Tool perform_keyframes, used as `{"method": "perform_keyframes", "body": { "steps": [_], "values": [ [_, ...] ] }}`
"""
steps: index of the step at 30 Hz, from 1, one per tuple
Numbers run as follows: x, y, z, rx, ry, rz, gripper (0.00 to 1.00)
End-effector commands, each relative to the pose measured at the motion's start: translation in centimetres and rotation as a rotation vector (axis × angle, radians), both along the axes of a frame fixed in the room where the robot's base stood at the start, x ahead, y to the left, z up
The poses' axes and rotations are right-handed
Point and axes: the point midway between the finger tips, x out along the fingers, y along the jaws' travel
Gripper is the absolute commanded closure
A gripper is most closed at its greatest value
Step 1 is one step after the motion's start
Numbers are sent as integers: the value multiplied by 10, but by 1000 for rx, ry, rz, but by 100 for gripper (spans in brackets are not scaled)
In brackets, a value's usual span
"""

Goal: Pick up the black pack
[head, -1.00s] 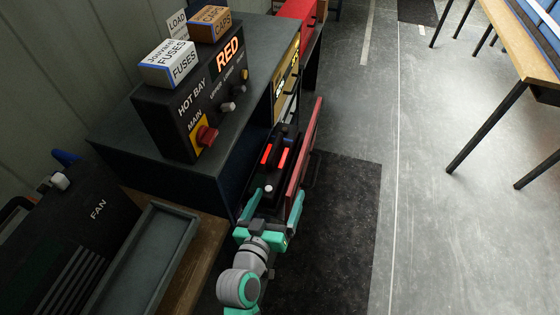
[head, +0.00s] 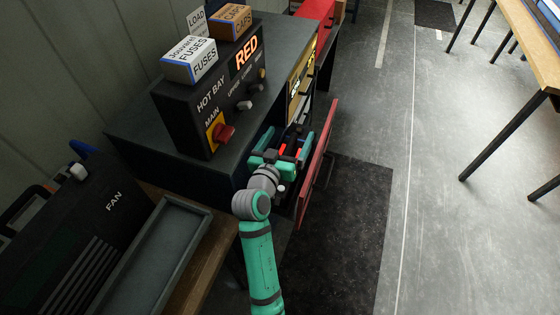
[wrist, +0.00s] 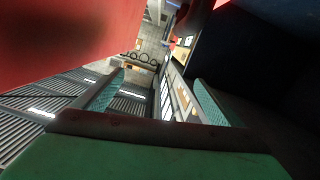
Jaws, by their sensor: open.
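The black pack (head: 292,138), with red lit marks, is in the open bay on the front of the dark cabinet, partly hidden behind my gripper. My gripper (head: 288,138) is at the bay opening, with its teal fingers apart and the pack's red marks showing between them. I cannot tell whether the fingers touch the pack. In the wrist view my gripper (wrist: 158,95) shows open fingers with nothing clear between them, and I cannot make out the pack there.
A red door (head: 318,165) stands open just right of my gripper. The hot bay control box (head: 210,100) with a lit RED sign stands on the dark cabinet (head: 135,145). A fan unit (head: 75,235) and a grey tray (head: 165,240) are at left.

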Motion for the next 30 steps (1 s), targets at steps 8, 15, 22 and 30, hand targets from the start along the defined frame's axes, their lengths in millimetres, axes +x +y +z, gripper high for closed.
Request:
{"method": "perform_keyframes", "body": {
  "steps": [8, 15, 22, 30],
  "values": [
    [-18, 16, -44, 115, 83, 4, 9],
    [-43, 27, -85, 213, 164, -2, 9],
    [-57, 33, -108, 266, 213, -9, 9],
    [-26, 23, -122, 270, 215, -11, 9]
  ]
}}
